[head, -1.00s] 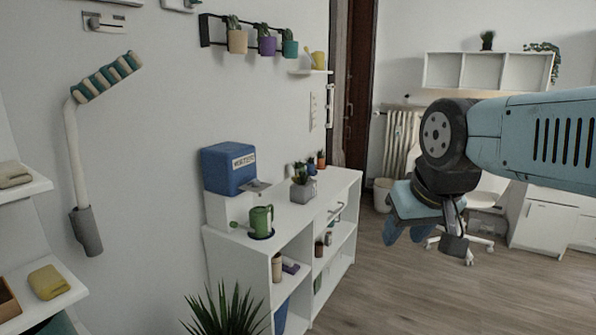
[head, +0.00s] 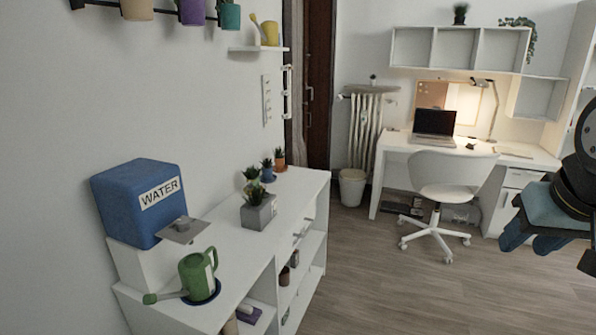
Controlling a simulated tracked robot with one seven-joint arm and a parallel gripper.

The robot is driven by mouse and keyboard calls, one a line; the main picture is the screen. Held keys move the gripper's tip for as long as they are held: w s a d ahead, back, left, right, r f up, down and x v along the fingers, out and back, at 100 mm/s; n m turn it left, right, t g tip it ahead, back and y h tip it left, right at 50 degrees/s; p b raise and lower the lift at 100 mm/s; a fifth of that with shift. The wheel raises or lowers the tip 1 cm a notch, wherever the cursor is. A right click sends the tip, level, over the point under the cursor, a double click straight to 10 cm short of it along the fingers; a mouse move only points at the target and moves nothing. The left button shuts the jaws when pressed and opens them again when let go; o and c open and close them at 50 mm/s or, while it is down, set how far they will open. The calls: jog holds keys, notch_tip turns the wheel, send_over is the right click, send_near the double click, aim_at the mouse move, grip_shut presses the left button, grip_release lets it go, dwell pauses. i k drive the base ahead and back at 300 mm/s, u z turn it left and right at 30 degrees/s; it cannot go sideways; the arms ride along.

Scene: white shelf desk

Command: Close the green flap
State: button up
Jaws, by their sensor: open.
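I cannot make out a green flap in the head view. My gripper (head: 533,238) is at the right edge, its blue fingers pointing down and left, open and apart from everything. It hangs over the floor in front of the right part of the white desk (head: 391,143). Part of my arm is cut off by the picture's edge. White open wall shelves (head: 431,48) hang above the desk, and another white shelf box (head: 536,97) is lower at the right. No green panel shows on them.
A white chair (head: 444,180) stands before the desk, with a bin (head: 352,187) left of it. A white cabinet (head: 290,195) on the left bears a blue water box (head: 140,200), a green watering can (head: 197,274) and potted plants. The floor between is free.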

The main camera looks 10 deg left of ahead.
aim_at(251, 185)
jog(key=u, duration=0.2)
jog(key=i, duration=1.15)
jog(key=u, duration=0.7)
jog(key=k, duration=0.8)
jog(key=u, duration=0.15)
jog(key=i, duration=0.85)
jog(key=z, duration=0.05)
